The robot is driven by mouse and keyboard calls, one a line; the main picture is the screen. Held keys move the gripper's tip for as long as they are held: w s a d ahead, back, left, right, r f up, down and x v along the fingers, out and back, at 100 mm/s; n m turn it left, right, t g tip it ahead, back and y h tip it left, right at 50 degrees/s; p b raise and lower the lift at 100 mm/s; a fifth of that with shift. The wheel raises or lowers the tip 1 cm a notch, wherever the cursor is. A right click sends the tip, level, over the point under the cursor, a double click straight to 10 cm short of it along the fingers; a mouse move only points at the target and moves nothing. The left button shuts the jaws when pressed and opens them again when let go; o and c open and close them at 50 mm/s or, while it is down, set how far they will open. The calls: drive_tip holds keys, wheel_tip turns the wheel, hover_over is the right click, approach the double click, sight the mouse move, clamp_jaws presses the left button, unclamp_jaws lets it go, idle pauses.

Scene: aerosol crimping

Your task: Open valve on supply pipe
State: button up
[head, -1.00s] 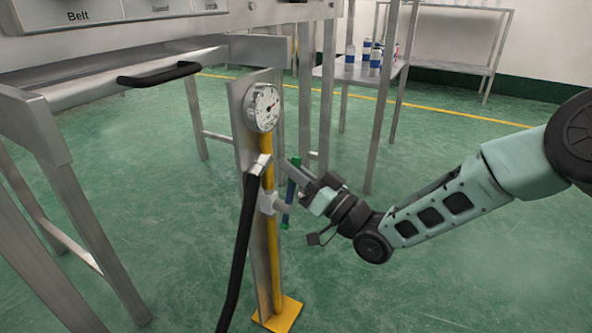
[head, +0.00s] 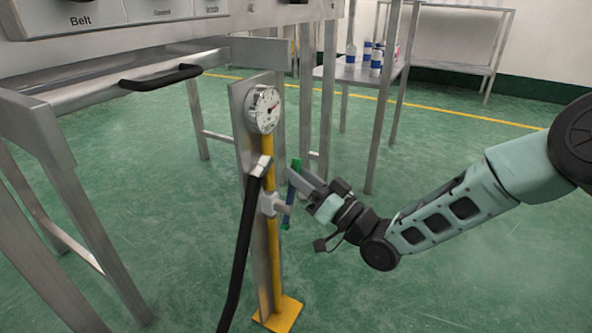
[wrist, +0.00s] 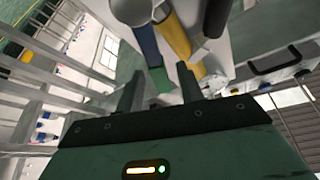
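The valve handle (head: 290,196) is a bar with a blue middle and green ends. It stands nearly upright, slightly tilted, at the right side of the yellow supply pipe (head: 268,240), joined by a grey valve body (head: 268,203). My gripper (head: 300,178) is at the handle's upper part, coming from the right. In the wrist view my gripper (wrist: 160,88) is open, its two fingers apart. The handle's green end (wrist: 158,78) shows between and just beyond the fingertips. I cannot tell whether a finger touches it.
A round gauge (head: 264,109) sits above the valve on a metal post. A black hose (head: 243,250) hangs at the pipe's left. A steel table frame (head: 60,150) with a black handle (head: 160,77) stands left. A table with several bottles (head: 376,60) is behind. The floor at right is clear.

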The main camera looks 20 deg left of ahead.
drive_tip(key=p+v, duration=0.5)
drive_tip(key=v, duration=1.1)
drive_tip(key=shift+c, duration=0.4)
